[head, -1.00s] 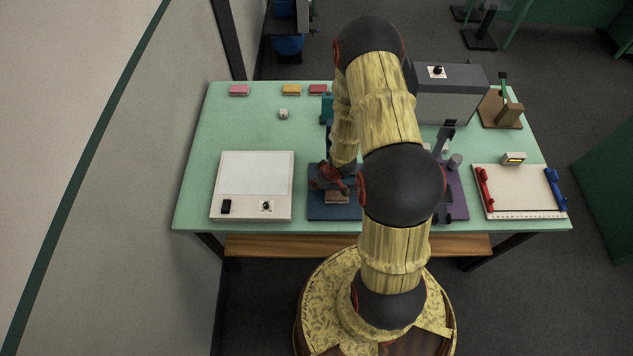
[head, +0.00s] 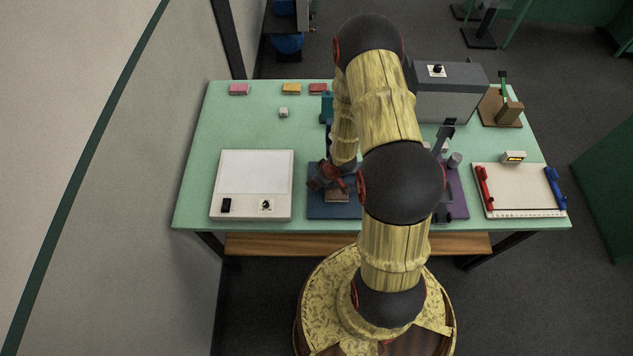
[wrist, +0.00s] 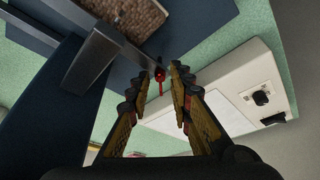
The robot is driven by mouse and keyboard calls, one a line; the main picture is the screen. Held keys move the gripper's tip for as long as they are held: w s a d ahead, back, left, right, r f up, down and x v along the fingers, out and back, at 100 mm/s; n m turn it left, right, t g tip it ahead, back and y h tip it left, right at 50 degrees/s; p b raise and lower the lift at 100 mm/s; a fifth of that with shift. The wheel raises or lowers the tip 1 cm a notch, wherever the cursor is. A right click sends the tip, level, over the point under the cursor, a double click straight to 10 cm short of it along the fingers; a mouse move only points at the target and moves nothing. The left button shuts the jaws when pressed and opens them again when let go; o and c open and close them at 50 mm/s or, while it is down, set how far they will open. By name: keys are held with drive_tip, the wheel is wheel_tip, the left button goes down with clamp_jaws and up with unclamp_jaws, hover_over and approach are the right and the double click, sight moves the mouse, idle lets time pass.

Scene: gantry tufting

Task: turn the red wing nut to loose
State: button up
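The red wing nut (wrist: 160,75) shows in the wrist view as a small red piece with a thin red stem, close to the grey metal bar of the blue-based fixture. My gripper (wrist: 168,74) is open, with its two fingertips on either side of the wing nut and a visible gap between them. I cannot tell whether a finger touches the nut. In the head view my gripper (head: 326,178) is low over the left part of the blue base (head: 330,211). The wing nut cannot be made out there, hidden by the gripper and arm.
A white box with a light panel (head: 254,172), a black switch and a knob stands just left of the fixture. A brown block (wrist: 133,18) sits on the blue base. A purple-based device (head: 455,195) is to the right. The table's left back area is mostly clear.

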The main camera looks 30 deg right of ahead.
drive_tip(key=v, duration=1.2)
drive_tip(key=shift+s, duration=0.1)
